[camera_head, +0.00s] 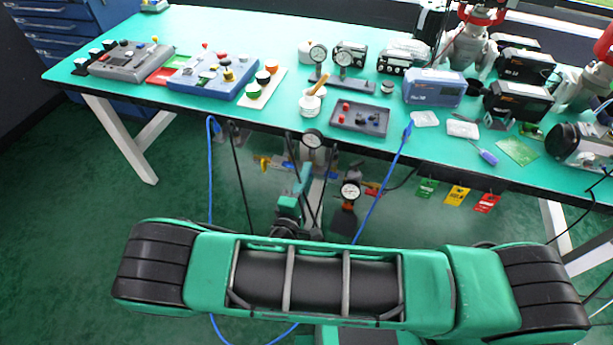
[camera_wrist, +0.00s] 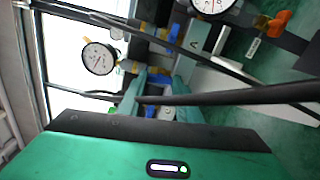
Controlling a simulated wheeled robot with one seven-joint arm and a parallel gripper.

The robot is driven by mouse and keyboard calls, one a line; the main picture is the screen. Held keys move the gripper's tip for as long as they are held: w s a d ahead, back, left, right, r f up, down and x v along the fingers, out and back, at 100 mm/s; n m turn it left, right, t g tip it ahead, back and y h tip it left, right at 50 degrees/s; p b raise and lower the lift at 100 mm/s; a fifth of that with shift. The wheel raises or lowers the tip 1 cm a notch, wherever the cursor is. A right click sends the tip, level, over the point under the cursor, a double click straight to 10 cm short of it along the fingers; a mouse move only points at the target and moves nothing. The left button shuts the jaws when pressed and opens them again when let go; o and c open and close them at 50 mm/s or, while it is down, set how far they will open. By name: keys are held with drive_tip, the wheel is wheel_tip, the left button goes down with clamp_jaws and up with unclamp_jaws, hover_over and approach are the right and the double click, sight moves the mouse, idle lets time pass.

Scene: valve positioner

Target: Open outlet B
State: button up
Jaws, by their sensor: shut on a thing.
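My gripper (camera_wrist: 158,88) reaches into the valve assembly below the bench front. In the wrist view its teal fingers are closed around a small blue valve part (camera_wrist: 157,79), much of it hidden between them. In the head view the gripper (camera_head: 303,174) shows small beyond my arm. Two round white dial gauges flank the assembly, one at the left (camera_wrist: 98,58) and one at the top (camera_wrist: 212,4) of the wrist view. Yellow fittings (camera_wrist: 144,68) sit by the fingers. An orange handle (camera_wrist: 272,23) stands at the upper right. I cannot read which outlet is B.
The green bench (camera_head: 230,30) carries control boxes, gauges, a parts tray (camera_head: 360,118) and meters. Blue cables (camera_head: 211,170) and dark hoses hang in front, with one dark hose (camera_wrist: 230,97) crossing near my fingers. Coloured tags (camera_head: 457,195) hang from the bench edge.

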drive_tip(key=shift+f+m, duration=0.15)
drive_tip(key=shift+m, duration=0.45)
drive_tip(key=shift+s, duration=0.1)
drive_tip(key=o, duration=0.8)
drive_tip(key=shift+c, duration=0.2)
drive_tip(key=v, duration=1)
drive_tip(key=shift+s, duration=0.3)
drive_tip(key=shift+s+a, duration=0.1)
